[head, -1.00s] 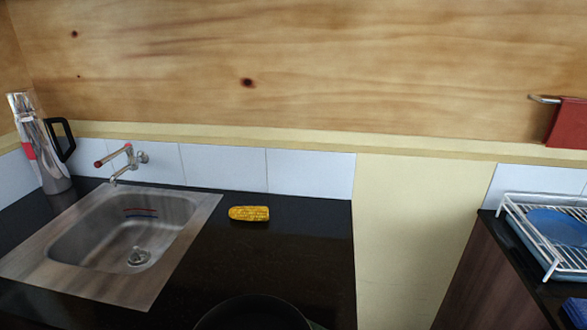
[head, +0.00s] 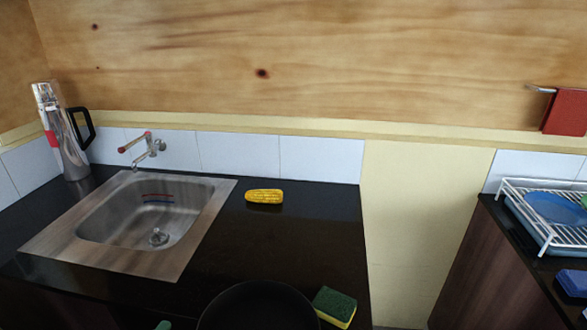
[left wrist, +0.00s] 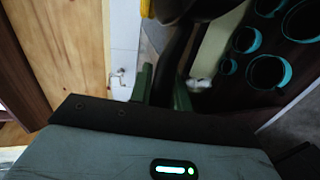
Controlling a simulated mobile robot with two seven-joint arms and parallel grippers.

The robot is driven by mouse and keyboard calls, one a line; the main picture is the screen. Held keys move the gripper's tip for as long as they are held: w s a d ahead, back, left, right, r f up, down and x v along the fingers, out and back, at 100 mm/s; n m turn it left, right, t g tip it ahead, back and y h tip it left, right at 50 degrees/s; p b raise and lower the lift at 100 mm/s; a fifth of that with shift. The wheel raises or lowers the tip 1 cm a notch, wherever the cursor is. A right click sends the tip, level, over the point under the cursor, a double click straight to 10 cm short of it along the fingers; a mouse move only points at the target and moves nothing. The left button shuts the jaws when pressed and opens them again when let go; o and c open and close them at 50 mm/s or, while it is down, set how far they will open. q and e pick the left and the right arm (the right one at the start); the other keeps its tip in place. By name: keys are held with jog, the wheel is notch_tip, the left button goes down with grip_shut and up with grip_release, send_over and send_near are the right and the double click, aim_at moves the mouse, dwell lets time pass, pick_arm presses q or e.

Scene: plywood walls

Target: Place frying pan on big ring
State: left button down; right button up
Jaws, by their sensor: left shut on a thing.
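A black frying pan (head: 258,308) shows at the bottom edge of the head view, in front of the counter, its lower part cut off. In the left wrist view my left gripper (left wrist: 163,88) has its green fingers closed around a dark handle, with the dark underside or rim of the pan (left wrist: 185,8) at the top edge. A small green tip at the bottom of the head view seems to be part of this gripper. My right gripper is not in view.
A corn cob (head: 264,196) and a green-yellow sponge (head: 334,307) lie on the black counter (head: 215,262). The sink (head: 150,220) with its tap (head: 145,148) and a flask (head: 66,135) are at left. A gap separates this counter from the right one with a dish rack (head: 548,225).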

pick_arm(q)
jog(key=shift+w+d+r+n+t+y, duration=0.2)
jog(key=shift+w+d+r+n+y, duration=0.2)
jog(key=shift+w+y, duration=0.1)
jog(key=shift+w+d+r+n+t+y, duration=0.2)
jog(key=shift+w+d+r+n+y, duration=0.1)
jog(key=shift+w+n+y, duration=0.15)
jog(key=shift+r, duration=0.1)
